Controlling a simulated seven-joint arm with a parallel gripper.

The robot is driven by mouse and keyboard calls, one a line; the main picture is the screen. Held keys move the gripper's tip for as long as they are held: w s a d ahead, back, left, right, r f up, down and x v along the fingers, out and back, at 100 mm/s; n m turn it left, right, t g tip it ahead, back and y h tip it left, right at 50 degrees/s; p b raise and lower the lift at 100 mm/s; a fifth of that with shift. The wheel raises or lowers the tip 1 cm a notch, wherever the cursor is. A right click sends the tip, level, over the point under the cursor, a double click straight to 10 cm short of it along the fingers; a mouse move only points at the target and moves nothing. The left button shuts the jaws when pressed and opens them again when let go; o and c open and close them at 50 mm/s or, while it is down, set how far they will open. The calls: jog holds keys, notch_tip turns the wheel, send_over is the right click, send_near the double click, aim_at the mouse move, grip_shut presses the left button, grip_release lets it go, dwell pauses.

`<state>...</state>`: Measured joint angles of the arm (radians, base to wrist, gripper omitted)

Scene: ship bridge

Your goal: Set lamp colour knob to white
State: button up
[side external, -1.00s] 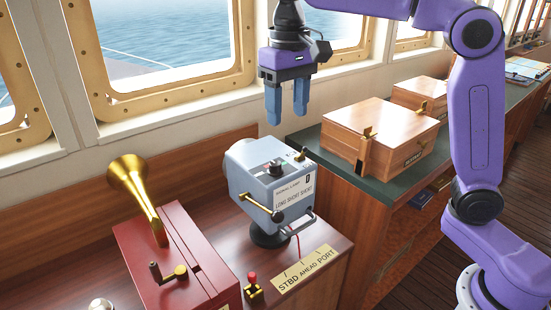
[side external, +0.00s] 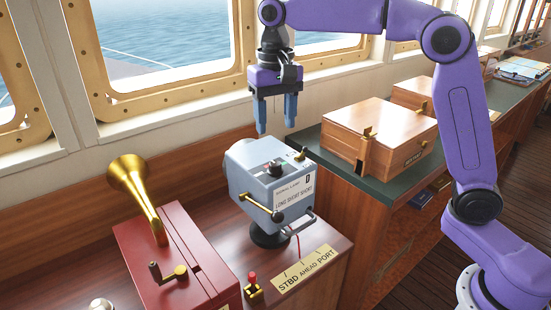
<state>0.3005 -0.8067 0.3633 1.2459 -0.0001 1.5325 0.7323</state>
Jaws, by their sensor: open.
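The signal lamp (side external: 262,190) is a pale blue-grey box on a dark round base, on the wooden console. A dark knob (side external: 274,168) sits on its top face. A small brass toggle (side external: 301,155) stands at the top's right corner. The colour marks around the knob are too small to read. My gripper (side external: 276,130) is open and empty, pointing down, with its blue fingers above and behind the lamp's top. It appears apart from the knob; its exact height above it is hard to tell.
A brass lever (side external: 260,207) and a handle (side external: 302,222) project from the lamp's front. A red box with a brass horn (side external: 138,192) stands to the left. A small red-topped switch (side external: 253,285) is in front. Wooden boxes (side external: 378,138) sit on the green counter to the right.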

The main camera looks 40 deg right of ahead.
aim_at(276, 163)
notch_tip(276, 163, down, 10)
dwell(0.4)
jog(key=shift+c, duration=0.4)
grip_shut()
